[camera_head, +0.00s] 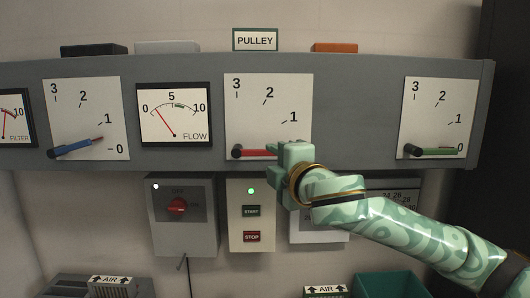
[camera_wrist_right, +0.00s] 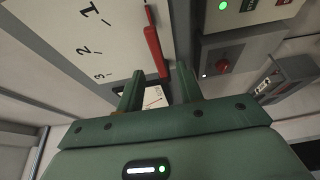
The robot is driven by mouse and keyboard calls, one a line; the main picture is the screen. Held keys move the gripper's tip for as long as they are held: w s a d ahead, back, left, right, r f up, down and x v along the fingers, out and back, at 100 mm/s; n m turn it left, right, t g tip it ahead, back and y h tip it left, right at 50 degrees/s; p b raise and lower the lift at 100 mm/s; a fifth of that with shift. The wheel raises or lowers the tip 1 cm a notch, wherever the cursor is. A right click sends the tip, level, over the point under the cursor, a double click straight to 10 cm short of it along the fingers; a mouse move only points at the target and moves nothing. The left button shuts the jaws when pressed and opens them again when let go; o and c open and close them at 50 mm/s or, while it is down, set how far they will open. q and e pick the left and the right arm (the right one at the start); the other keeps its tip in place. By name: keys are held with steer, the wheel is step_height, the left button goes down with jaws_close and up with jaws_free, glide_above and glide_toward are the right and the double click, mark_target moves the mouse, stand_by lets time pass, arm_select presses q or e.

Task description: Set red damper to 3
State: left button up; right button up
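The red damper lever (camera_head: 252,153) lies nearly level on a white dial plate (camera_head: 240,113) under the PULLEY sign. It points right, away from the 3 and below the 1; the low end of the scale is hidden behind my right gripper (camera_head: 277,150). In the right wrist view the red lever (camera_wrist_right: 154,48) shows beyond the fingertips, across the gap between them. My right gripper (camera_wrist_right: 160,72) is open, its two fingers spread apart; whether they touch the lever I cannot tell. My left gripper is not in view.
A blue lever (camera_head: 78,147) and a green lever (camera_head: 434,152) sit on similar dials to the left and right. A FLOW gauge (camera_head: 173,112) is between. Below hang a grey switch box (camera_head: 182,235) and a START/STOP box (camera_head: 251,220). A teal bin (camera_head: 388,284) stands below right.

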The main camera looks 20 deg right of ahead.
mark_target(263, 153)
steer(key=w, duration=0.3)
steer(key=shift+w+a+r, duration=0.15)
steer(key=shift+w+a, duration=0.05)
steer(key=shift+w, duration=0.65)
steer(key=shift+s, duration=0.1)
jaws_close()
arm_select(q)
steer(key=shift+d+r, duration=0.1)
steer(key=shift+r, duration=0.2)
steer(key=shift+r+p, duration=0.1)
steer(key=shift+p, duration=0.25)
